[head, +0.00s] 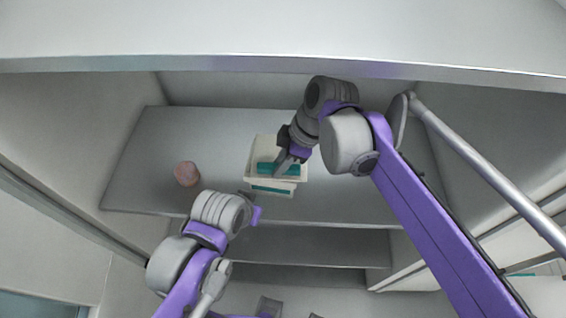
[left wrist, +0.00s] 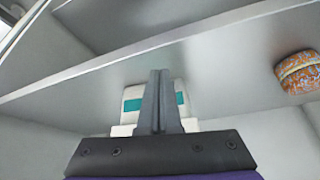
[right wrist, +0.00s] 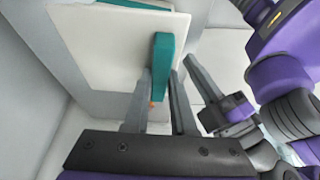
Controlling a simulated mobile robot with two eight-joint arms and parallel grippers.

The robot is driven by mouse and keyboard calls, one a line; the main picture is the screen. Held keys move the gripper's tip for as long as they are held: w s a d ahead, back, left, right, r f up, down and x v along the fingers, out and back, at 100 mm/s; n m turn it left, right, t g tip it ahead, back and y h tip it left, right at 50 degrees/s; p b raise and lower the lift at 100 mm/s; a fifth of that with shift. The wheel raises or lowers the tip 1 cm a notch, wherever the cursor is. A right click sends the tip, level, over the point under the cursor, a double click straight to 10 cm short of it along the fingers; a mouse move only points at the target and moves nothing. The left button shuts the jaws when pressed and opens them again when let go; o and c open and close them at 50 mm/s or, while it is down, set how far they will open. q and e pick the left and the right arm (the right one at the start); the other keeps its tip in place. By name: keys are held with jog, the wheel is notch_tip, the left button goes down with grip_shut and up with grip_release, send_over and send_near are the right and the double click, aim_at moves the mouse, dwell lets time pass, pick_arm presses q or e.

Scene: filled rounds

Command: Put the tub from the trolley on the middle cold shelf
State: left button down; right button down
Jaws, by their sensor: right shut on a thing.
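The tub's white wall (right wrist: 115,45) is beside the fingers. My left gripper (left wrist: 160,75) is shut and empty, below and in front of the tub. The tub (left wrist: 134,104) also shows behind its fingers.
A round orange-patterned item (left wrist: 298,73) stands on the same shelf, left of the tub in the head view (head: 187,173). Another shelf (head: 310,245) lies below. Side walls and a front top edge (head: 280,66) enclose the space. The shelf's left rear is clear.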

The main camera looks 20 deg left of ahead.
jog(key=shift+s+a, duration=0.15)
jog(key=shift+a, duration=0.5)
dwell(0.4)
jog(key=shift+c, duration=0.9)
grip_release()
pick_arm(q)
jog(key=shift+w, duration=0.1)
pick_arm(e)
jog(key=shift+r, duration=0.1)
